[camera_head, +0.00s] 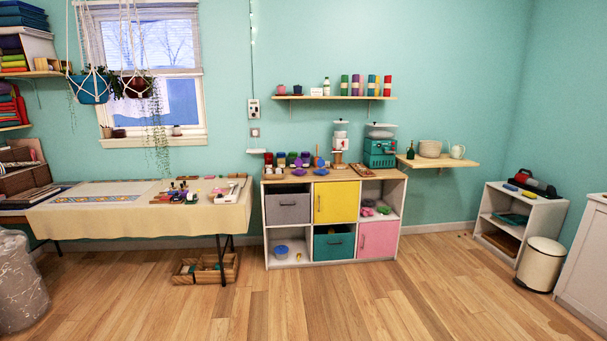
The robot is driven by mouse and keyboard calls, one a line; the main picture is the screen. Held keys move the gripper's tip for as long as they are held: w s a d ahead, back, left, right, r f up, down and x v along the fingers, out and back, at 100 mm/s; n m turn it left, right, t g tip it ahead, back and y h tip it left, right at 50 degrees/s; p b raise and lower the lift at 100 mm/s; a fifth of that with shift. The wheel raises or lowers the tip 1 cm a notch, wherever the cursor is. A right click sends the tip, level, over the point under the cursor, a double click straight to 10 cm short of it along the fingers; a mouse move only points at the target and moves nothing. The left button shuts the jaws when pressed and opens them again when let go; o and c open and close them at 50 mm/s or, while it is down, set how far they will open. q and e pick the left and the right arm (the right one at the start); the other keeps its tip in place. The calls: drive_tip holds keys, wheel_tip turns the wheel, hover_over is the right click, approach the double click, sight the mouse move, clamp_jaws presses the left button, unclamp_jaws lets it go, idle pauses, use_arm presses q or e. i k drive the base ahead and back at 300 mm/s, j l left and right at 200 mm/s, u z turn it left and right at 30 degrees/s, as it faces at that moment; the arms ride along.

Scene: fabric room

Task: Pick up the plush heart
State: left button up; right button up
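I cannot make out a plush heart for certain. Small pink and purple soft-looking pieces (368,209) lie in the open upper right compartment of the cube shelf (265,234), but their shapes are too small to tell. Small coloured items, some purple, stand on top of the shelf unit, also too small to identify. Neither of my grippers is in view.
A cloth-covered table (90,222) with craft tools stands at the left, a wooden crate (187,278) under it. A low white shelf (548,220) and a cream bin (541,264) are at the right. A clear plastic bag (20,285) stands far left. The wooden floor (330,305) ahead is free.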

sight(298, 172)
drive_tip(key=i+u, duration=0.3)
drive_tip(key=i, duration=1.35)
